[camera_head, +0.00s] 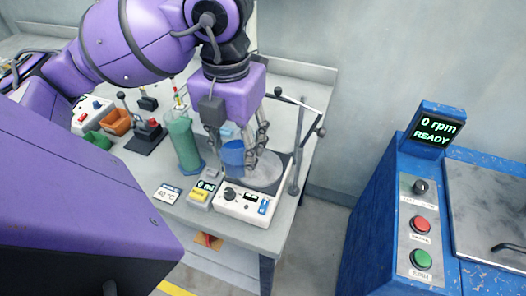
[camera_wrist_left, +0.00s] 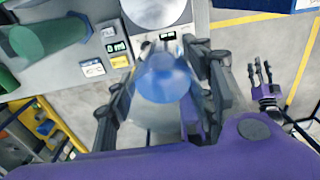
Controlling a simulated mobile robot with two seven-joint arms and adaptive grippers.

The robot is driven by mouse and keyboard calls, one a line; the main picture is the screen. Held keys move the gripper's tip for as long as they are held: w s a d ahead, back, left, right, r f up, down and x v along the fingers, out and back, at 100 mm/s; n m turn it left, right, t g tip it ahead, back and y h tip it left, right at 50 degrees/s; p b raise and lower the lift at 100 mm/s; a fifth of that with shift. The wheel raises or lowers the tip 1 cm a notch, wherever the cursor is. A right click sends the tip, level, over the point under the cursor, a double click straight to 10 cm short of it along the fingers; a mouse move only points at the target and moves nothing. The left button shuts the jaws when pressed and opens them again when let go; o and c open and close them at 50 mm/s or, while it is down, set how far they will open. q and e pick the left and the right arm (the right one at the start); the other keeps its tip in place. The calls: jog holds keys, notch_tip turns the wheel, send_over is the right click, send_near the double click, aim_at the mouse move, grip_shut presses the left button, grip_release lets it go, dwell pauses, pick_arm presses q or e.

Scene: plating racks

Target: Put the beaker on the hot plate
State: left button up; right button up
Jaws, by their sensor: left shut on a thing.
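The beaker (camera_head: 232,158) holds blue liquid and is gripped between the fingers of my left gripper (camera_head: 238,140). In the left wrist view the beaker (camera_wrist_left: 165,80) sits between both fingers. The hot plate (camera_head: 243,205) has a white front with a knob and a small display, and a round pale top (camera_head: 263,172). In the head view the beaker overlaps the left part of that top; its exact height is unclear. In the wrist view the round top (camera_wrist_left: 155,10) lies beyond the beaker. My right gripper (camera_wrist_left: 262,78) shows empty, its fingers apart, in the wrist view only.
A tall green cylinder (camera_head: 184,145) stands close left of the beaker. A small meter (camera_head: 203,190) and a temperature card (camera_head: 167,194) lie left of the hot plate. A metal stand (camera_head: 299,155) rises on its right. A blue machine (camera_head: 395,225) stands across a floor gap.

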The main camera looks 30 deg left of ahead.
pick_arm(q)
jog(key=w+f, duration=0.2)
jog(key=w+a+f, duration=0.1)
jog(key=w+f, duration=0.1)
jog(key=w, duration=0.1)
jog(key=w+f, duration=0.2)
jog(key=w, duration=0.1)
jog(key=shift+w+a+f, duration=0.25)
jog(key=shift+a+f, duration=0.05)
jog(key=shift+f, duration=0.05)
jog(key=f, duration=0.3)
jog(key=shift+w+f, duration=0.15)
jog(key=shift+w, duration=0.1)
jog(key=shift+a+f, duration=0.1)
jog(key=shift+f, duration=0.05)
pick_arm(e)
jog(key=shift+w+a, duration=0.25)
jog(key=shift+w, duration=0.1)
